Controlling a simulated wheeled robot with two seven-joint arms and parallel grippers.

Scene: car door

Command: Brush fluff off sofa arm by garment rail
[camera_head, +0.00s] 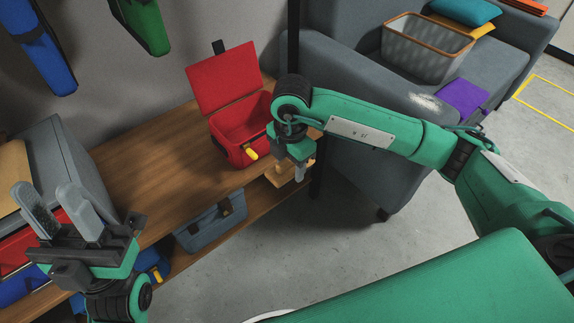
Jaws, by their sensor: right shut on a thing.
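Pale fluff (424,101) lies on top of the grey sofa's near arm (345,65), close to a purple cloth (463,97). My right gripper (297,168) points down beside the shelf's edge, left of the sofa arm and well apart from the fluff. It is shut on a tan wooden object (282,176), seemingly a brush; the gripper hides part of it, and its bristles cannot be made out. My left gripper (62,208) is at the lower left, its two grey fingers apart and empty. A black upright post (293,45), probably the garment rail's, stands left of the sofa.
An open red box (233,122) stands on the wooden shelf (165,150) close to my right gripper. A basket (425,45) and a teal cushion (465,10) are on the sofa. Blue and green items hang upper left.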

